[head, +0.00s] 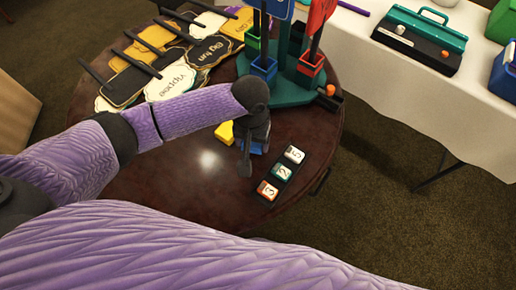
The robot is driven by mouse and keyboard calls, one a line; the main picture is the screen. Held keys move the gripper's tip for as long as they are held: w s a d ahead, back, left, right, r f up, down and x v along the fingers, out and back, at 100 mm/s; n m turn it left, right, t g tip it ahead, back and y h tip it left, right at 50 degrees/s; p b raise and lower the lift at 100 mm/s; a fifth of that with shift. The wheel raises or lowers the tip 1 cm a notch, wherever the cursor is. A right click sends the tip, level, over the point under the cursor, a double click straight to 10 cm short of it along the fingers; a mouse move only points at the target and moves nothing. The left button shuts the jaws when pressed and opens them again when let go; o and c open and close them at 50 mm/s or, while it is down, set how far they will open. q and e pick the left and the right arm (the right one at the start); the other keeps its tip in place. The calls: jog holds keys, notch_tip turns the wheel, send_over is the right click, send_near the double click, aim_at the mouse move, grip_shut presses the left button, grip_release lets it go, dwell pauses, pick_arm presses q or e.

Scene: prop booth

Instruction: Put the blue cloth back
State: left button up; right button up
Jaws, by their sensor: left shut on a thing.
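A blue piece (257,148), which looks like the blue cloth, shows at the fingers of my left gripper (246,165). The gripper is shut on it over the round dark wood table (160,190). The gripper and wrist hide most of the blue piece, and I cannot tell whether it touches the table. A yellow piece (224,132) lies just left of the gripper. My right gripper is out of view.
A teal stand (285,92) with a blue bin (263,68), a red bin (310,64) and a green bin (252,40) stands behind the gripper. A black strip with numbered blocks (282,173) lies right of it. Handled signs (170,82) cover the back left. The front left is clear.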

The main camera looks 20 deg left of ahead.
aim_at(253, 156)
pick_arm(q)
notch_tip(253, 156, down, 4)
jog(key=shift+f+b, duration=0.2)
jog(key=shift+b, duration=0.75)
jog(key=shift+f, duration=0.1)
jog(key=o, duration=1.3)
jog(key=shift+c, duration=0.2)
notch_tip(253, 156, up, 12)
jog(key=p, duration=0.6)
jog(key=shift+p, duration=0.35)
jog(key=shift+r, duration=0.2)
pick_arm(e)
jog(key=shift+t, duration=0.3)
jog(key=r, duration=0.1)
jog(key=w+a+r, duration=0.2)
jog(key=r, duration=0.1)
